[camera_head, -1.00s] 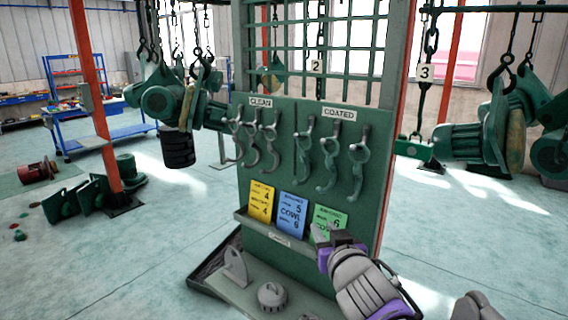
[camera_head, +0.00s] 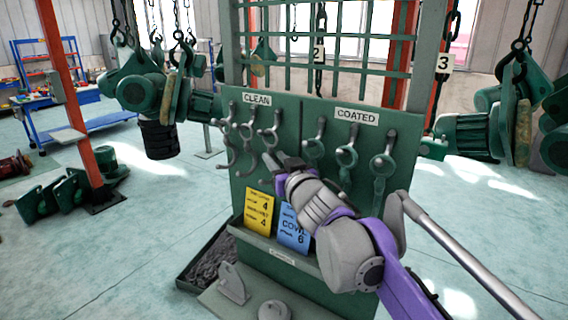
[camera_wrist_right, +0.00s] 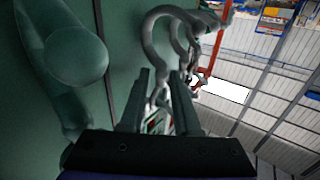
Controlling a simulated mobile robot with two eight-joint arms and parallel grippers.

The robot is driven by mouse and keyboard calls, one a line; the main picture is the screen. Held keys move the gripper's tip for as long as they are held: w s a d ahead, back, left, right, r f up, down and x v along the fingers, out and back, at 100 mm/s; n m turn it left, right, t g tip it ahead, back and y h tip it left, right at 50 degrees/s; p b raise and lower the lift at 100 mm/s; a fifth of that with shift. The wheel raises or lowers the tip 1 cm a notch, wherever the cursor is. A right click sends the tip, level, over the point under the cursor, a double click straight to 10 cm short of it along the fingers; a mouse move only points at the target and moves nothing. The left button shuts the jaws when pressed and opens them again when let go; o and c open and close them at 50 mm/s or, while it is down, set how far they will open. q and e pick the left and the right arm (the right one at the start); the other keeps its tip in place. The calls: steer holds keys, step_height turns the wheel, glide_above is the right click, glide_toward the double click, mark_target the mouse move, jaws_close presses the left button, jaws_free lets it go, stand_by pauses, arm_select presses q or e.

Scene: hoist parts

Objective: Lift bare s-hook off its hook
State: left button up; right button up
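Three bare grey s-hooks hang in a row on the green board under the CLEAN sign (camera_head: 256,99). The one nearest my right gripper (camera_head: 284,163) is the rightmost bare s-hook (camera_head: 270,134); its lower end is partly hidden by the fingers. In the right wrist view my right gripper (camera_wrist_right: 162,85) has its two fingers apart, and a bare s-hook (camera_wrist_right: 149,32) shows just beyond and between them. I cannot tell whether they touch it. Three greenish coated s-hooks (camera_head: 346,156) hang under the COATED sign (camera_head: 355,115). My left gripper is out of view.
A coated hook (camera_wrist_right: 75,50) is close on the left in the wrist view. Yellow (camera_head: 259,211) and blue (camera_head: 293,229) cards stand in the board's ledge (camera_head: 282,257). A wire grid (camera_head: 330,60) rises above the board. Green hoists hang on both sides.

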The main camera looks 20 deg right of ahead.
mark_target(272, 155)
steer(key=shift+w+a+p, duration=0.15)
steer(key=shift+w+p, duration=0.15)
steer(key=shift+w, duration=1.4)
jaws_close()
